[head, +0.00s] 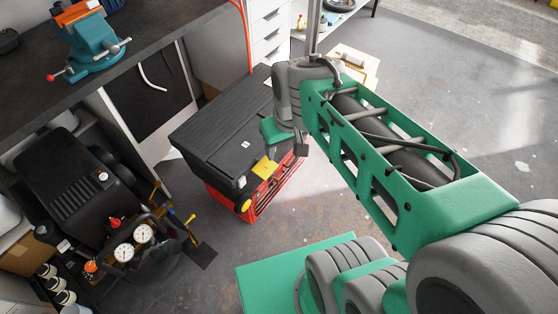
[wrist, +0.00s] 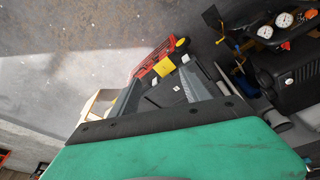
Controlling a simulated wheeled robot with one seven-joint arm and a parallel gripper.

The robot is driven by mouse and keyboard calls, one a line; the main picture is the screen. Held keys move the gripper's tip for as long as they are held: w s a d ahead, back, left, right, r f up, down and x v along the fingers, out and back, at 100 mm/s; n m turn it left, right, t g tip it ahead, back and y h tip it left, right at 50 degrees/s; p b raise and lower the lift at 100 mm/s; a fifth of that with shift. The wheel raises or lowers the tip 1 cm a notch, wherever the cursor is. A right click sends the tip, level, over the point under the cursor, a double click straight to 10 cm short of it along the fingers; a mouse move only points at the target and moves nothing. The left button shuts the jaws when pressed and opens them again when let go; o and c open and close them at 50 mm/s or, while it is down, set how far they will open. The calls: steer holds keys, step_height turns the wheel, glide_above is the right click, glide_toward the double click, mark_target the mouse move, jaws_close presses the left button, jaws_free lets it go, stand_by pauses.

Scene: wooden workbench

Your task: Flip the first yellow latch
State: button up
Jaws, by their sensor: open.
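A toolbox with a black lid (head: 220,130) and a red lower body (head: 270,190) stands on the floor. A yellow latch (head: 264,168) sits at its front edge; it also shows in the wrist view (wrist: 163,68). A second, rounder yellow part (head: 243,204) is at the near front corner, and in the wrist view (wrist: 180,43). I cannot tell whether it is a latch. My gripper (head: 284,150) is open and empty, above the lid near the front edge. In the wrist view its dark fingers (wrist: 160,84) spread apart, with the yellow latch beyond the tips.
A workbench with a blue vise (head: 92,45) stands at the upper left. A black compressor with gauges (head: 130,245) is left of the toolbox. White drawers (head: 270,30) stand behind. The floor in front of the toolbox is clear.

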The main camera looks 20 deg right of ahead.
mark_target(271, 171)
steer(key=shift+o, duration=1.4)
steer(key=w+f+n+g+b, duration=0.1)
steer(key=w+f+n+b, duration=0.2)
steer(key=w+f, duration=0.5)
step_height(271, 171, down, 3)
steer(key=shift+w+f+b, duration=0.15)
steer(key=shift+w+b, duration=0.25)
steer(key=shift+b, duration=0.25)
steer(key=o, duration=0.3)
steer(key=w+f+b, duration=0.1)
steer(key=w+f, duration=0.1)
steer(key=f, duration=0.1)
steer(key=w+f+n+g, duration=0.1)
steer(key=f, duration=0.2)
steer(key=w+f+n+b, duration=0.1)
steer(key=w+f, duration=0.1)
steer(key=f, duration=0.1)
steer(key=shift+w+d+f+b, duration=0.1)
steer(key=shift+w+f+b, duration=0.2)
steer(key=shift+f, duration=0.05)
steer(key=o, duration=0.3)
steer(key=f, duration=0.1)
steer(key=w+f+n, duration=0.1)
steer(key=f, duration=0.1)
steer(key=shift+w+f+g, duration=0.2)
steer(key=shift+f+g, duration=0.05)
steer(key=shift+g, duration=0.05)
step_height(271, 171, down, 7)
steer(key=shift+f+b, duration=0.1)
steer(key=shift+b, duration=0.3)
